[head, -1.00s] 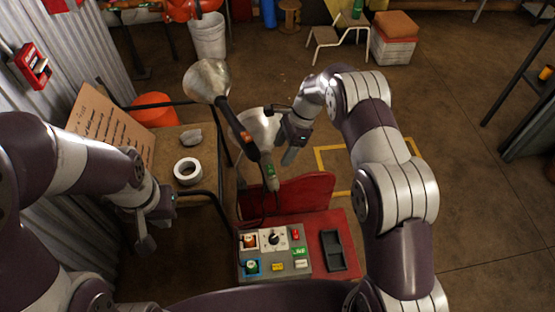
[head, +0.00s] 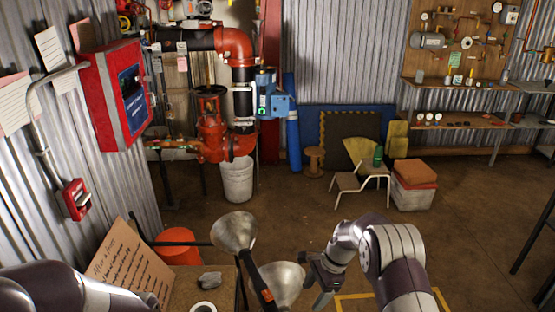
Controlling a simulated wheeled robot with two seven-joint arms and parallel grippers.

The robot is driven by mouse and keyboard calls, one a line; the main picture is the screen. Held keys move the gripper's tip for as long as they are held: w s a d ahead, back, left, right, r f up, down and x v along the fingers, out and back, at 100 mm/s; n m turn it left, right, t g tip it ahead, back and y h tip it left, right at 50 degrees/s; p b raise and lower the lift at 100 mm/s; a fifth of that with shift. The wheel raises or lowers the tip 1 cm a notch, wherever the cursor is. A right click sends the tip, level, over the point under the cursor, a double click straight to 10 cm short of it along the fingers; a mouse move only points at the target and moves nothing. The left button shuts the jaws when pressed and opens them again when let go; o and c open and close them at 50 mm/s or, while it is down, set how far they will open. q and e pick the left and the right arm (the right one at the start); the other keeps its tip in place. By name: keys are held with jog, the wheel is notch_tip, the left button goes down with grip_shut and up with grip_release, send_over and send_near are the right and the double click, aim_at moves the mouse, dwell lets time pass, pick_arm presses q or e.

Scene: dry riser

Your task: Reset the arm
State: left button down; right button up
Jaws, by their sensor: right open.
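My right arm comes up from the bottom of the head view and bends over to the left. Its gripper (head: 322,284) hangs above the floor, just right of the lower metal lamp shade, and is open with nothing between its fingers. Of my left arm, only a dark upper part shows at the bottom left. My left gripper is out of the frame.
Two lamp shades (head: 234,231) stand beside a small table with a cardboard sign (head: 128,264) and tape roll (head: 203,307). Red pipework (head: 212,122), a white bucket (head: 237,180) and a chair (head: 360,182) are farther back.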

jog(key=s+d+r+n+h, duration=0.1)
jog(key=s+r+n, duration=0.3)
jog(key=s, duration=0.4)
jog(key=s+d+r+n+t+h, duration=0.1)
jog(key=s+r+n, duration=0.3)
jog(key=s, duration=0.5)
jog(key=s+d+r+n+t+h, duration=0.1)
jog(key=s+d+r+n+h, duration=0.1)
jog(key=s+r+n, duration=0.3)
jog(key=s+d+n, duration=0.1)
jog(key=s+n, duration=0.1)
jog(key=s, duration=0.1)
jog(key=shift+s+d, duration=0.3)
jog(key=shift+s, duration=0.05)
jog(key=shift+s, duration=0.1)
